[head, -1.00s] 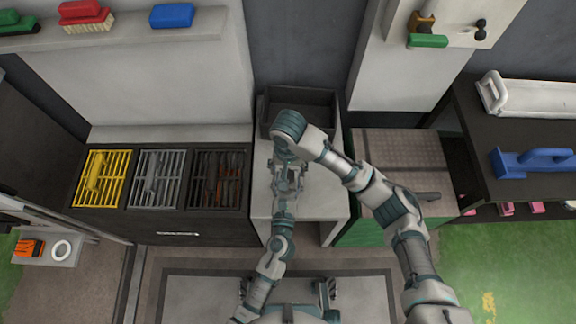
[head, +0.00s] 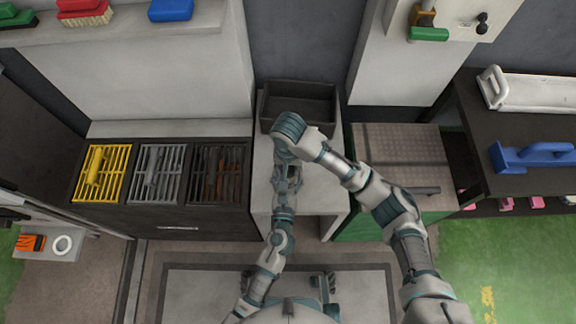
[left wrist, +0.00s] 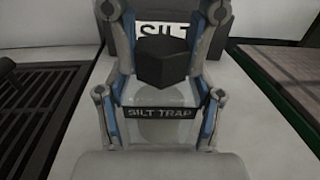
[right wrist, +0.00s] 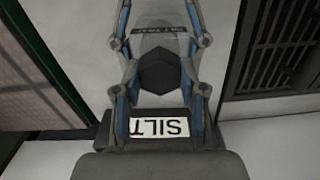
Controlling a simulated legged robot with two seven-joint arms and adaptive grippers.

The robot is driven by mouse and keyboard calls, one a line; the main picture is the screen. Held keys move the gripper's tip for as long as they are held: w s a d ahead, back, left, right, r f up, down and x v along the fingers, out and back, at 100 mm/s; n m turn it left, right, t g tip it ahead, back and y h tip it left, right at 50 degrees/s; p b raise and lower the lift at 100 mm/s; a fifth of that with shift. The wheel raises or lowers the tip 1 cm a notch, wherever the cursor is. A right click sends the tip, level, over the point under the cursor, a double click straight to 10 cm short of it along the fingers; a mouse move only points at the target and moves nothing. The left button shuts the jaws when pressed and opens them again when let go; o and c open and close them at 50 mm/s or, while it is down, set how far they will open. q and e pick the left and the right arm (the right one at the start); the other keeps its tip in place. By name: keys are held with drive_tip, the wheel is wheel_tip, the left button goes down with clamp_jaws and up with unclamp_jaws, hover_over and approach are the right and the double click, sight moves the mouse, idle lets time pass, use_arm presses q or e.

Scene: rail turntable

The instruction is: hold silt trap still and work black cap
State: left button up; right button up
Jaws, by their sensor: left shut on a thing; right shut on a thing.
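The silt trap (left wrist: 160,95) is a clear jar-like body with a dark "SILT TRAP" label, standing upright in the left wrist view. Its black cap (left wrist: 165,63) is a hexagonal block on top. My left gripper (left wrist: 163,40) is shut on the trap body, with a finger on each side. In the right wrist view the black cap (right wrist: 160,72) sits between the fingers of my right gripper (right wrist: 159,50), which is shut on it. In the head view, my left gripper (head: 286,186) and right gripper (head: 287,160) meet over the pale bench, and my arms hide the trap.
A dark open bin (head: 300,95) stands behind, with a white "SILT" label (right wrist: 160,124). Yellow, grey and dark grates (head: 160,173) lie to the left. A brown-topped green cabinet (head: 395,150) stands to the right. Front parts of the pale bench (head: 322,198) are clear.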

clamp_jaws()
drive_tip(key=n, duration=0.4)
drive_tip(key=shift+n, duration=1)
drive_tip(key=n, duration=0.3)
drive_tip(key=shift+n, duration=1.5)
drive_tip(key=shift+f, duration=0.1)
drive_tip(key=shift+n, duration=1.1)
drive_tip(key=n, duration=0.3)
drive_tip(key=shift+n, duration=0.4)
